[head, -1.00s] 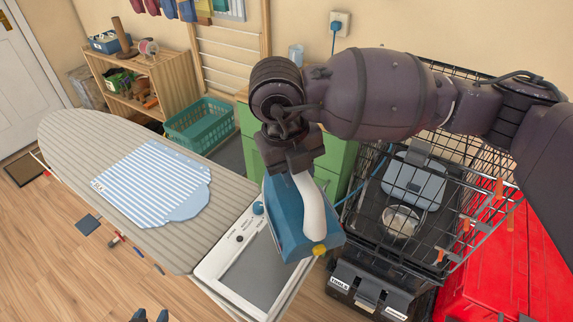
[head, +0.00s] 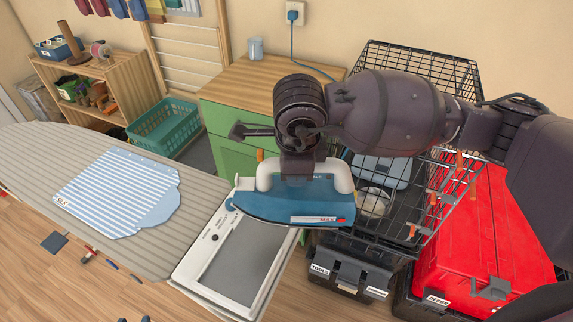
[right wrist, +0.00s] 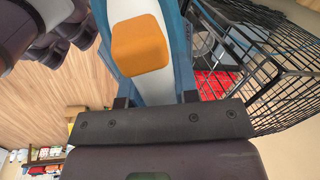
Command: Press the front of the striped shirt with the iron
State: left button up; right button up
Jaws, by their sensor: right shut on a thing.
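The blue-and-white striped shirt (head: 110,195) lies flat on the grey-beige ironing board (head: 200,205) at the left of the head view. My right gripper (head: 300,178) is shut on the white handle of the blue iron (head: 290,203). It holds the iron roughly level, its tip to the left, above the right side of the board's iron rest (head: 235,265), well to the right of the shirt. In the right wrist view the iron's white handle and orange part (right wrist: 140,45) fill the top middle. Two dark tips of my left gripper (head: 132,319) show apart at the bottom edge.
A black wire crate (head: 405,120) and a red toolbox (head: 490,240) stand at the right, close to my right arm. A green cabinet (head: 235,157) with a wooden top is behind the iron. A teal basket (head: 165,125) sits behind the board.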

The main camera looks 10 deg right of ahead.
aim_at(331, 181)
jog(key=d+n, duration=0.1)
jog(key=n, duration=0.1)
jog(key=d+f+n, duration=0.1)
jog(key=n, duration=0.1)
jog(key=shift+d+f+n+y, duration=0.1)
jog(key=shift+d+n+y, duration=0.3)
jog(key=d+n, duration=0.1)
jog(key=d+f+n, duration=0.1)
jog(key=n, duration=0.1)
jog(key=shift+s+d+n+y, duration=0.1)
jog(key=shift+s+n+y, duration=0.05)
jog(key=shift+n+y, duration=0.15)
jog(key=d+n, duration=0.2)
jog(key=n, duration=0.1)
jog(key=shift+s+f+n+g+y, duration=0.2)
jog(key=shift+f+n+g+y, duration=0.1)
jog(key=shift+f, duration=0.1)
jog(key=d+n, duration=0.1)
jog(key=n, duration=0.1)
jog(key=d+f+n, duration=0.1)
jog(key=n, duration=0.1)
jog(key=shift+s+d+g, duration=0.3)
jog(key=shift+g, duration=0.1)
jog(key=shift+d+n, duration=0.25)
jog(key=shift+n, duration=0.25)
jog(key=shift+a, duration=0.15)
